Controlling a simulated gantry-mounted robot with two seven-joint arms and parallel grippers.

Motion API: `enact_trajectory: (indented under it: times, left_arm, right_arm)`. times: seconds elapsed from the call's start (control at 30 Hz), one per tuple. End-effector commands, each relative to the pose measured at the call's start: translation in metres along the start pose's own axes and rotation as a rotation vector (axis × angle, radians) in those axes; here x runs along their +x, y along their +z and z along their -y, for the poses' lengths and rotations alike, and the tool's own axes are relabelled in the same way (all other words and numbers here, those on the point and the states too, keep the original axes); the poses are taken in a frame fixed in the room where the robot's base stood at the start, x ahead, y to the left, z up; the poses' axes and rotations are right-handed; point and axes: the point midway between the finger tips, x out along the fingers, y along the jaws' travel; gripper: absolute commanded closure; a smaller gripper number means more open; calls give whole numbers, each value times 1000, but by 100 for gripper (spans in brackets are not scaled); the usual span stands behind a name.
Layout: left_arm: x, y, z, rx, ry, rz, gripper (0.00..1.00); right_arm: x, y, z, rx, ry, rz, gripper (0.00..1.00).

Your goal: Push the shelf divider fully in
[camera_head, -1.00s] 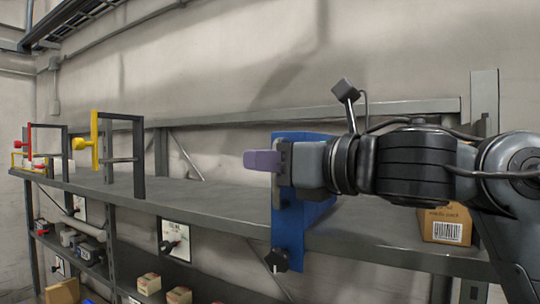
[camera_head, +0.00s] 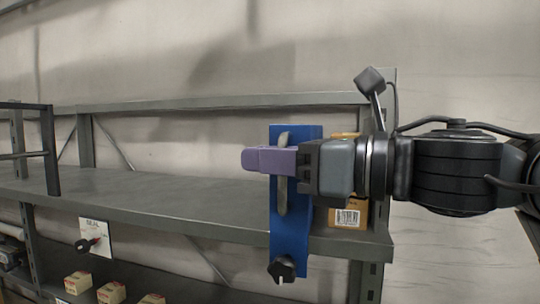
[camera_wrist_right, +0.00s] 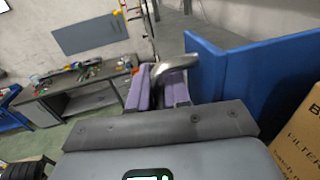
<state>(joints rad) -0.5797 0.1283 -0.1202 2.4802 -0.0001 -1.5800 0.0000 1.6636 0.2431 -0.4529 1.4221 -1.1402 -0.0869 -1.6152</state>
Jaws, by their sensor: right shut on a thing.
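The blue shelf divider (camera_head: 302,225) stands upright on the grey shelf, its front hanging down past the shelf's front edge. A metal handle (camera_head: 283,200) runs up its front face, and a black knob (camera_head: 282,270) sits at its lower end. My right gripper (camera_head: 258,159) comes in from the right, its purple fingers shut on the handle's upper part. In the right wrist view the fingers (camera_wrist_right: 160,92) close around the curved handle (camera_wrist_right: 174,66), beside the blue panel (camera_wrist_right: 245,65). How deep the divider sits is hard to tell. My left gripper is not in view.
A cardboard box (camera_head: 348,215) stands on the shelf (camera_head: 190,200) close right of the divider, partly behind my right arm. The shelf left of it is clear up to a dark frame (camera_head: 50,160).

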Motion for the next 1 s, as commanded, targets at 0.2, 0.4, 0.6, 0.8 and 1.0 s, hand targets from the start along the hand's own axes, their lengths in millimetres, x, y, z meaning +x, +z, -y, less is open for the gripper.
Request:
enact_trajectory:
  times: [0.2, 0.4, 0.6, 0.8, 1.0]
  left_arm:
    - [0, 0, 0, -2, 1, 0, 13]
    - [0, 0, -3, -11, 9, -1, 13]
    - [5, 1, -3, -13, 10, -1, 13]
    - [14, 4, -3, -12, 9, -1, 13]
    - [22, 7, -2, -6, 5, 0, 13]
  right_arm:
    - [-4, 2, 1, -2, -3, 5, 77]
    - [-3, 2, 1, -1, -3, 3, 77]
    - [-14, 0, 1, -2, -4, 4, 77]
    - [-46, -1, 2, -3, -7, 5, 77]
    - [-81, 0, 1, -4, -7, 5, 77]
